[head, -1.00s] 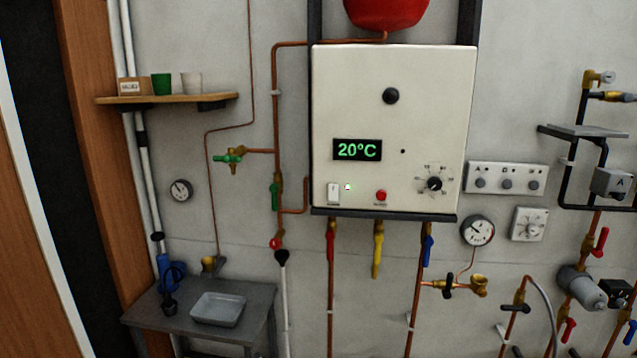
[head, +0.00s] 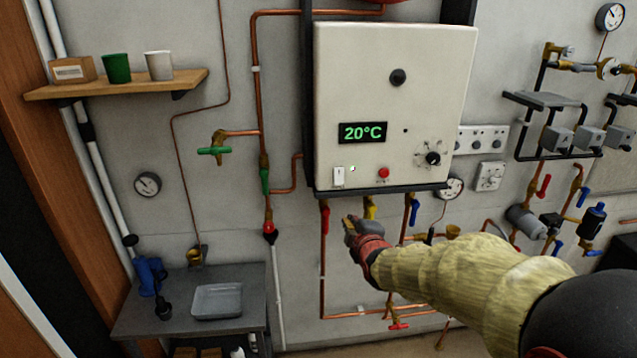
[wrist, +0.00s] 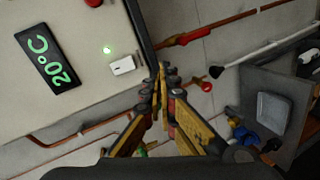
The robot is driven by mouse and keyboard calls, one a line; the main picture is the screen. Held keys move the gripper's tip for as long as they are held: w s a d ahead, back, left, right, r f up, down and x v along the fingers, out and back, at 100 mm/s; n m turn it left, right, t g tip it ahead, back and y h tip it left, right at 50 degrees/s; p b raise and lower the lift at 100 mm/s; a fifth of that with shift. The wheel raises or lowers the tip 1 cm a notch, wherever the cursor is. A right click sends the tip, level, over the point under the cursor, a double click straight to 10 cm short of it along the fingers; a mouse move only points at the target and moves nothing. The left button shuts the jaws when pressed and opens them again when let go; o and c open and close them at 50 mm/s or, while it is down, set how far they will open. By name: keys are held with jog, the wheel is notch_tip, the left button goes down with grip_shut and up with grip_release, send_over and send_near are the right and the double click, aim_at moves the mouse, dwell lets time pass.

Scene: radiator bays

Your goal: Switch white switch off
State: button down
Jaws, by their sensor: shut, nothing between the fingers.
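The white switch (head: 339,177) is a small upright rocker at the lower left of the cream boiler panel (head: 440,90). A small green light (head: 352,169) glows just right of it. In the wrist view the white switch (wrist: 122,65) lies near the panel's edge, close to the lit green light (wrist: 107,50). My gripper (head: 350,226) is below the panel's bottom edge, a little right of and below the switch, apart from it. In the wrist view my gripper (wrist: 161,75) has its fingertips together with nothing between them.
The display (head: 362,132) reads 20°C. A red button (head: 384,173) and a black dial (head: 433,158) sit right of the switch. Pipes with a red valve handle (head: 325,212) and a yellow valve handle (head: 369,207) hang below the panel, close to my gripper. A shelf (head: 60,92) is at left.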

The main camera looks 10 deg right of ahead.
aim_at(340, 183)
jog(key=r+n+t, duration=0.1)
jog(key=r, duration=0.1)
jog(key=w+r+n, duration=0.1)
jog(key=r+n, duration=0.1)
jog(key=shift+r+t, duration=0.2)
jog(key=shift+t, duration=0.2)
jog(key=shift+d, duration=0.1)
jog(key=w+p, duration=0.1)
jog(key=w, duration=0.3)
jog(key=w+f+p, duration=0.1)
jog(key=w, duration=0.4)
jog(key=w+f+p, duration=0.1)
jog(key=w, duration=0.3)
jog(key=shift+w+f, duration=0.1)
jog(key=shift+w, duration=0.3)
jog(key=shift+f+b, duration=0.1)
jog(key=shift+b, duration=0.25)
